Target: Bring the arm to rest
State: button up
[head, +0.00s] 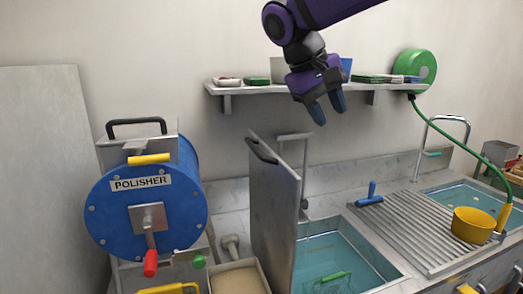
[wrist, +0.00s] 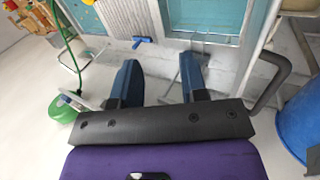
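My gripper (head: 327,107) is raised in front of the wall shelf, above the sink counter. Its two blue fingers point down and are apart with nothing between them. In the wrist view the gripper (wrist: 160,82) also shows its fingers spread and empty. My purple arm reaches in from the top of the head view. The gripper touches nothing that I can see.
A shelf (head: 230,90) with small items runs behind the gripper. A blue polisher drum (head: 110,215) stands at left, beside an upright grey panel (head: 272,215). Below are a water basin (head: 340,255), a ribbed drainboard (head: 410,225) and a yellow bowl (head: 473,224). A green hose reel (head: 425,66) hangs at right.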

jog(key=s+d+f+m+y, duration=0.1)
jog(key=s+d+f+y, duration=0.15)
jog(key=s+d, duration=0.85)
jog(key=s+d+f+m+t+y, duration=0.1)
jog(key=s+d+f+t, duration=0.1)
jog(key=s, duration=0.3)
jog(key=s+d+f+m+t+y, duration=0.1)
jog(key=s+d+f+t+y, duration=0.1)
jog(key=s+d+f, duration=0.2)
jog(key=shift+s+d+f, duration=0.25)
jog(key=shift+s+d, duration=0.15)
jog(key=shift+s, duration=0.65)
